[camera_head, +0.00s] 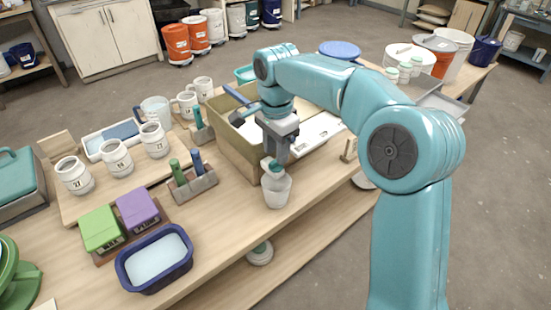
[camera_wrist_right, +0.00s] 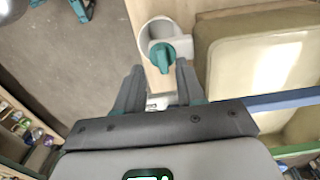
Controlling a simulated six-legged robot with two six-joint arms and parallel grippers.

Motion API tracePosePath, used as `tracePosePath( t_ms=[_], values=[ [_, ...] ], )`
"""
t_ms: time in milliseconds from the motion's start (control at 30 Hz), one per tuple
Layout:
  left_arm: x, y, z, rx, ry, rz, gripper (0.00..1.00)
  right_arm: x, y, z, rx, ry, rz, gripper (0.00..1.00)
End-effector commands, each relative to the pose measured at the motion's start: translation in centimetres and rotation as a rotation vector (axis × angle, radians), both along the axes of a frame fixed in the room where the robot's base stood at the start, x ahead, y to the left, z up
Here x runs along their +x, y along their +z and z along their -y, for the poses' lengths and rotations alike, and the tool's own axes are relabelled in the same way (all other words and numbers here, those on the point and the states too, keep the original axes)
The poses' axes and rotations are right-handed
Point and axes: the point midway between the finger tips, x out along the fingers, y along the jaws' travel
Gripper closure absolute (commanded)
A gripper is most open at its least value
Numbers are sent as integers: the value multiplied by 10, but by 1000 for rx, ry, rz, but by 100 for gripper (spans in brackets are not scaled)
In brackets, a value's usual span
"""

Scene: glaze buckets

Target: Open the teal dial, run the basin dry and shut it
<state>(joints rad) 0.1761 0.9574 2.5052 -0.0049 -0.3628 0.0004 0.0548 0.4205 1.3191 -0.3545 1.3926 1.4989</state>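The beige basin (camera_head: 237,150) stands on the wooden bench; whitish contents show inside it in the head view. The teal dial (camera_head: 273,165) is at the basin's front, above a white cup (camera_head: 276,191). In the right wrist view the dial (camera_wrist_right: 163,57) shows in front of the cup's rim (camera_wrist_right: 146,36), beside the basin (camera_wrist_right: 270,62). My right gripper (camera_head: 277,152) is just above the dial. Its fingers (camera_wrist_right: 160,72) are apart, with the dial between or just beyond the tips; contact cannot be told. My left gripper is not in view.
A blue-handled tool (camera_head: 237,95) lies across the basin. Left of it are a small holder (camera_head: 195,186) with green and blue handles, several white jars (camera_head: 116,158), green and purple blocks (camera_head: 101,229) and a navy tub (camera_head: 126,266). Bare bench shows in front of the cup.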

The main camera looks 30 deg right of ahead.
Motion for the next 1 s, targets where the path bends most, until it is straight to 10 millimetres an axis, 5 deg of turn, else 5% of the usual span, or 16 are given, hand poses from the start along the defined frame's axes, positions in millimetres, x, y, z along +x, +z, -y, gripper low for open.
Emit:
tracePosePath(
  t_ms=[200,500,533,633,1000],
  values=[
    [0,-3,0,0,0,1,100,2,-24,0,0,-1,-2,62],
    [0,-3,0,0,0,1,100,3,-27,0,0,-1,-1,62],
    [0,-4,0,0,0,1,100,3,-27,0,0,-1,-1,65],
    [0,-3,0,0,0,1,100,3,-27,0,0,-1,-1,98],
    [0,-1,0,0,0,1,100,3,-25,0,0,24,0,100]
  ],
)
